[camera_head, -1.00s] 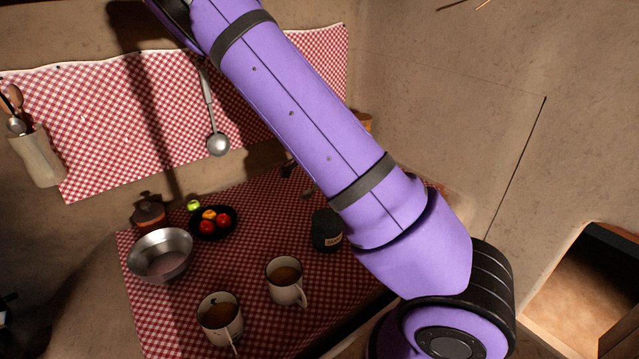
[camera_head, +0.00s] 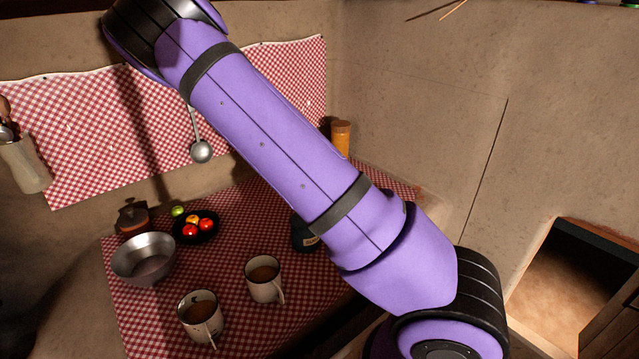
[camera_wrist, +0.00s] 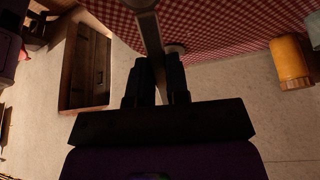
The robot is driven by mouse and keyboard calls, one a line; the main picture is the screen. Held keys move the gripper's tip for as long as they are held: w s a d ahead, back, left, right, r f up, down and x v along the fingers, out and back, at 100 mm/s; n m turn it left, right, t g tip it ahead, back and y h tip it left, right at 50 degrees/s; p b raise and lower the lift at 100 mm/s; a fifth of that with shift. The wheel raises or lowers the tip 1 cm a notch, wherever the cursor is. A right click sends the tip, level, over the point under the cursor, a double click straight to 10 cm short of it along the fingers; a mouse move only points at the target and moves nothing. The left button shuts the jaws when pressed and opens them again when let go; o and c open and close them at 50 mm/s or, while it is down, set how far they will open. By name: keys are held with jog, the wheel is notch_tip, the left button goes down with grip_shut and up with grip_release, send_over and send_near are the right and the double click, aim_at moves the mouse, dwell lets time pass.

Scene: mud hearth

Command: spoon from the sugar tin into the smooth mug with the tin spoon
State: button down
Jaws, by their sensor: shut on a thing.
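The tin spoon (camera_wrist: 148,27) shows in the wrist view as a grey metal handle, and my gripper (camera_wrist: 160,68) is shut on it. The spoon's bowl cannot be made out. A dark tin with a pale label (camera_head: 304,236), likely the sugar tin, stands on the checked cloth, partly covered by my arm. Two pale mugs with brown contents stand upright to its lower left: a right mug (camera_head: 263,290) and a left mug (camera_head: 196,328) with dark marks. I cannot tell for certain which is the smooth mug.
A metal bowl (camera_head: 124,267), a dark plate (camera_head: 180,233) of fruit and a small lidded pot (camera_head: 132,218) stand at the left. A ladle (camera_head: 201,150) hangs on the wall. An orange jar (camera_head: 341,139) stands at the back right. Cloth between bowl and mugs is clear.

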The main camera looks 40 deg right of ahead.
jog(key=shift+w+a+f+g+h, duration=0.1)
jog(key=shift+a+f+h, duration=0.2)
jog(key=shift+f+h, duration=0.25)
jog(key=shift+a+f+g+h, duration=0.1)
jog(key=shift+a+f+h, duration=0.15)
jog(key=shift+f+h, duration=0.3)
jog(key=shift+w+a+f+g+h, duration=0.1)
jog(key=shift+a+f+h, duration=0.25)
jog(key=shift+h, duration=0.35)
jog(key=shift+f, duration=1.45)
jog(key=shift+r, duration=0.1)
jog(key=shift+r, duration=2.3)
jog(key=shift+s, duration=0.1)
